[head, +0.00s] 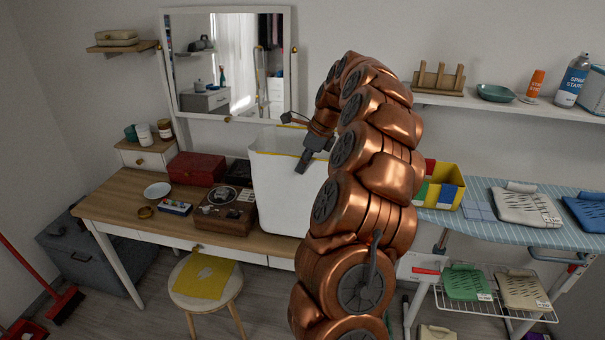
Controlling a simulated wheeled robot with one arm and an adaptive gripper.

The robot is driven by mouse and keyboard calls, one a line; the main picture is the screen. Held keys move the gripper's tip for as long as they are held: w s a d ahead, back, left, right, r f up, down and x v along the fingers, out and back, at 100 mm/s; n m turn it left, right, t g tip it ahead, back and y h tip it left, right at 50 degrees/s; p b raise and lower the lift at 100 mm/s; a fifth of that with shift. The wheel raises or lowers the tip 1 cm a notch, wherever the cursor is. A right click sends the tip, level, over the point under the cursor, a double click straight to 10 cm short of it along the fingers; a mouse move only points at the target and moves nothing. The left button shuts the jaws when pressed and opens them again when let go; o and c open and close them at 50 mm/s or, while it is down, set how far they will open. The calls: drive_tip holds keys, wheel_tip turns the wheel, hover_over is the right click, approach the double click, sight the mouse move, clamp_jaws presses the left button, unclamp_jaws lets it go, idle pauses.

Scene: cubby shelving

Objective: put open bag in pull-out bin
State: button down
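A white open bag (278,190) with a yellow trim along its top edge shows in the head view, in front of or over the right part of the wooden desk. It hangs or stands upright; I cannot tell whether its bottom touches the desk. My gripper (303,160) is at the bag's upper right rim, with one dark finger in front of the white side. The other finger is not clear, so I cannot tell whether the gripper is shut on the rim. My copper arm hides the bag's right side. I see no pull-out bin.
The desk (115,200) holds a red box (195,169), a brown case (225,210) and a white dish (157,190). A mirror (228,65) stands behind. A stool (205,285) with a yellow cloth is in front. An ironing board (480,225) stands at right, under a shelf (510,104).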

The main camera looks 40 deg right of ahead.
drive_tip(key=shift+r, duration=0.55)
drive_tip(key=s+a+b, duration=0.2)
drive_tip(key=s, duration=0.5)
drive_tip(key=s+a+r+b, duration=0.1)
drive_tip(key=s+a+b, duration=0.1)
drive_tip(key=s, duration=0.6)
drive_tip(key=shift+s+r+b, duration=0.25)
drive_tip(key=shift+r+b, duration=0.05)
drive_tip(key=shift+b, duration=0.5)
drive_tip(key=shift+a, duration=0.1)
